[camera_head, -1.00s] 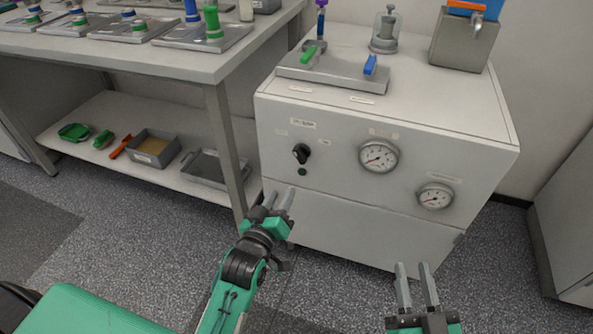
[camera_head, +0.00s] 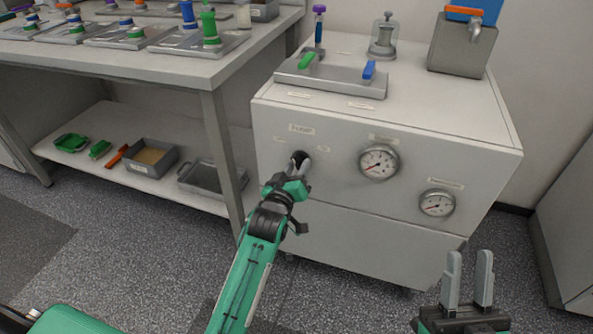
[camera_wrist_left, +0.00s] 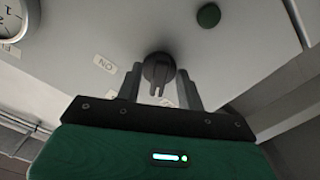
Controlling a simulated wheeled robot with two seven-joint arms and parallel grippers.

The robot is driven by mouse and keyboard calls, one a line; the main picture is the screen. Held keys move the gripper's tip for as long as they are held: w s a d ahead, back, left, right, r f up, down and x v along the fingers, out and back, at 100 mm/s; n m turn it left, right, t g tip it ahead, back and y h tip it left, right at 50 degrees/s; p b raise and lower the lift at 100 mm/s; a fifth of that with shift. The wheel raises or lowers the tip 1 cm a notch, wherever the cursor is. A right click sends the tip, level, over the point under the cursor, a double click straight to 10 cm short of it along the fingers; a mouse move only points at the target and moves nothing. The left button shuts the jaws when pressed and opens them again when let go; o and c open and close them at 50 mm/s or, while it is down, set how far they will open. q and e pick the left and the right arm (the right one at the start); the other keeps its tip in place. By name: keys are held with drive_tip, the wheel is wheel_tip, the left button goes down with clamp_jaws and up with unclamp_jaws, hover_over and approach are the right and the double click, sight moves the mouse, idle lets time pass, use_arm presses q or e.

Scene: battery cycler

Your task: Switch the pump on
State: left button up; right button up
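The pump's black rotary knob (camera_wrist_left: 158,70) is on the cabinet front below the PUMP label (camera_head: 301,129). In the left wrist view its ridge points down the picture, between the ON label (camera_wrist_left: 104,64) and another label (camera_wrist_left: 168,103). My left gripper (camera_wrist_left: 160,76) is open, with one finger on each side of the knob; I cannot tell if they touch it. In the head view the left gripper (camera_head: 300,162) mostly hides the knob. A dark green round lamp or button (camera_wrist_left: 208,15) is beside the knob. My right gripper (camera_head: 468,256) is open and empty.
Two dial gauges, the upper (camera_head: 379,162) and the lower (camera_head: 437,203), are right of the knob. A plate (camera_head: 330,80) with green and blue valve handles lies on the cabinet top. A workbench (camera_head: 170,60) with a lower shelf stands at the left.

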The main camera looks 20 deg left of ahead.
use_arm(q)
drive_tip(key=shift+w, duration=0.15)
clamp_jaws()
